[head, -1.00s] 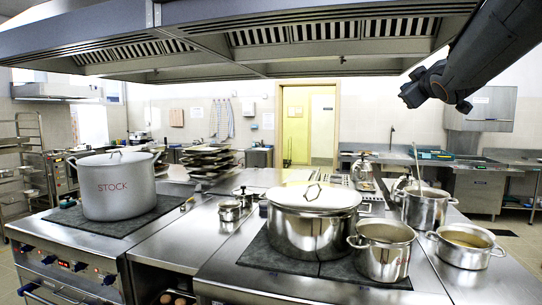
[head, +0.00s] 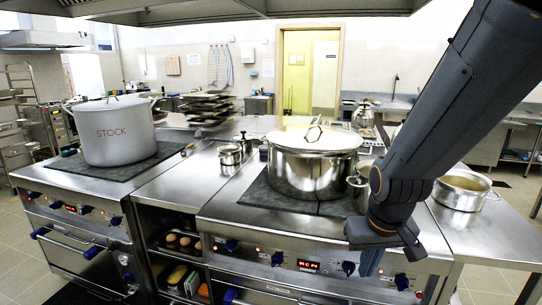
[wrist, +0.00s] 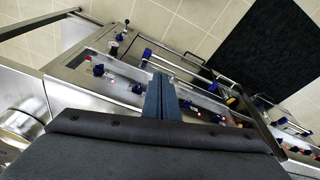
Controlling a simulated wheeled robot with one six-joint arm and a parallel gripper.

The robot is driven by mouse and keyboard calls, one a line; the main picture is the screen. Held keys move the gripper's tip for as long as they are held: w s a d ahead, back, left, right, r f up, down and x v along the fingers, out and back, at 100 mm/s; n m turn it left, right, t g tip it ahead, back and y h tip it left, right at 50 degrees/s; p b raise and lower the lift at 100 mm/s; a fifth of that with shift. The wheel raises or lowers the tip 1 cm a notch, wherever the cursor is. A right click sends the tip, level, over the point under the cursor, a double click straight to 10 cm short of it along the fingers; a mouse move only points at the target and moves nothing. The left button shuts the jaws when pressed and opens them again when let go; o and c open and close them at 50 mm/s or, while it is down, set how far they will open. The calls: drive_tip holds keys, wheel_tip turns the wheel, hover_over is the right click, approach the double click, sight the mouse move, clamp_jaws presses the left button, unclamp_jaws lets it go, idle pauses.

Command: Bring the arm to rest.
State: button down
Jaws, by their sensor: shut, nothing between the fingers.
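My gripper (head: 371,262) hangs at the end of my dark arm in the right half of the head view, in front of the right cooker's front panel. In the wrist view my gripper (wrist: 160,85) shows as two blue fingers side by side, shut with nothing between them. It points down toward the cooker's front edge and the floor. My arm hides part of the small steel pots behind it.
A large pot marked STOCK (head: 117,131) stands on the left hob. A lidded steel pot (head: 313,160) stands left of my arm, and an open pot (head: 462,189) stands right of it. Blue-knobbed controls (wrist: 137,88) lie below. An extractor hood (head: 200,8) hangs overhead. Tiled floor is clear in front.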

drive_tip(key=s+a+f+g, duration=0.1)
drive_tip(key=s+f, duration=0.1)
drive_tip(key=s, duration=0.3)
drive_tip(key=shift+a+f, duration=0.3)
drive_tip(key=shift+a, duration=0.1)
